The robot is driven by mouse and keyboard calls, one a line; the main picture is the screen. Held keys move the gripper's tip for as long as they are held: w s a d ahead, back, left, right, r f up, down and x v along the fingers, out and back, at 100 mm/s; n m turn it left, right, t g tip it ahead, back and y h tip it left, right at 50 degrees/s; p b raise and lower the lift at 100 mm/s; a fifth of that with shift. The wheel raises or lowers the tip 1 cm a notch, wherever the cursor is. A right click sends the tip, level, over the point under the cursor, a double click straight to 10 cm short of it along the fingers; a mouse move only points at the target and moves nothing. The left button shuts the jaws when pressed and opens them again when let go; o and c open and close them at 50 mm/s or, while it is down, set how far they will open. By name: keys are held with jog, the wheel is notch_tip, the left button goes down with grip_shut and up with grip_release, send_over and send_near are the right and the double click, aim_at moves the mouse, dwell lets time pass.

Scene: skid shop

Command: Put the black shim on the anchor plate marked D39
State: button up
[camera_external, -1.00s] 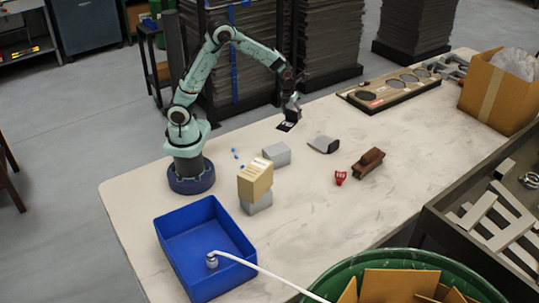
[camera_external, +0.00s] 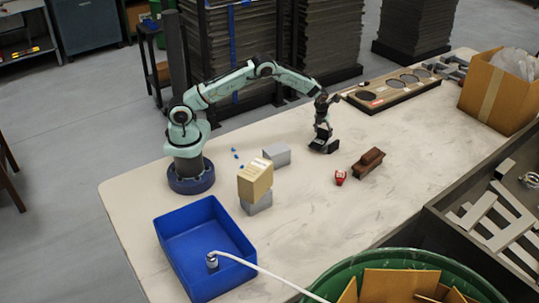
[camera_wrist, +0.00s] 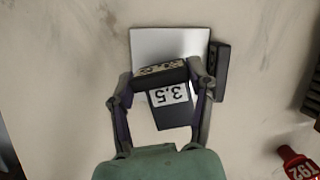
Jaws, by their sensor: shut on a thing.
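My gripper (camera_wrist: 165,84) is shut on the black shim (camera_wrist: 168,112), which carries a white label reading 3.5, upside down in the wrist view. A tan, speckled strip shows at the shim's far edge. Beneath and beyond it lies a pale grey plate (camera_wrist: 170,42) with a dark raised piece along its right side. No D39 mark is readable, so I cannot tell whether this is the anchor plate. In the external view my gripper (camera_external: 322,135) is low over that spot and largely hides the plate. I cannot tell whether shim and plate touch.
A red item (camera_external: 341,177) and a brown block (camera_external: 369,162) lie to the right. A grey block (camera_external: 277,154), a tan box (camera_external: 255,178) on another grey block, and a blue bin (camera_external: 205,245) stand left. A long tray (camera_external: 392,90) lies behind.

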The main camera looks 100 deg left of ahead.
aim_at(318, 143)
jog(key=shift+f, duration=0.65)
jog(key=shift+f, duration=0.1)
jog(key=o, duration=1.2)
jog(key=v, duration=1.2)
jog(key=shift+s, duration=0.1)
